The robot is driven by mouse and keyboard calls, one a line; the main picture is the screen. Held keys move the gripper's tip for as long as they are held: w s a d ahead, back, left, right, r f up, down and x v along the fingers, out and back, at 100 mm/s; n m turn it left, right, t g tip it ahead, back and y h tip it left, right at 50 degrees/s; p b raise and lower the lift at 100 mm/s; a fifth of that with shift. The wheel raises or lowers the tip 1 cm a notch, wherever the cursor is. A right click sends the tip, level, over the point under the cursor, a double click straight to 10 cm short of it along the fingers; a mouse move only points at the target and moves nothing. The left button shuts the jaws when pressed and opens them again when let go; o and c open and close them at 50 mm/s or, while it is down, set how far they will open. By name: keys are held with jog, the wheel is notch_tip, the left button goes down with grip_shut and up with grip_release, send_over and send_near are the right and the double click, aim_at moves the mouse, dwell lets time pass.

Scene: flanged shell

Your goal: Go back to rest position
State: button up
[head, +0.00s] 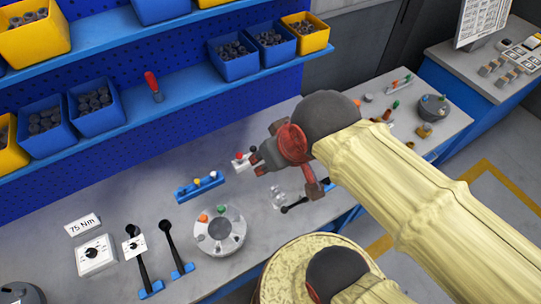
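My arm comes in from the lower right in a pale yellow cover. It ends in a dark wrist with a red ring, and my gripper (262,160) hangs over the grey workbench (205,160). The gripper is small and partly hidden by the wrist, so I cannot tell whether its fingers are open or shut. No held object is clear. A round grey flanged part (219,232) with coloured pieces on top sits on the bench, left of and below the gripper. Another dark round part (433,107) stands at the right end of the bench.
A blue holder with coloured knobs (200,186) and a small white block (243,162) lie near the gripper. Black levers (172,250) and a white dial box (96,255) stand at left. Blue shelves (180,95) with bins run along the back. A monitor (484,20) stands far right.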

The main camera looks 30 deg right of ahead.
notch_tip(320, 180, down, 18)
jog(key=b, duration=1.7)
jog(key=shift+r+b, duration=0.15)
jog(key=shift+b, duration=0.25)
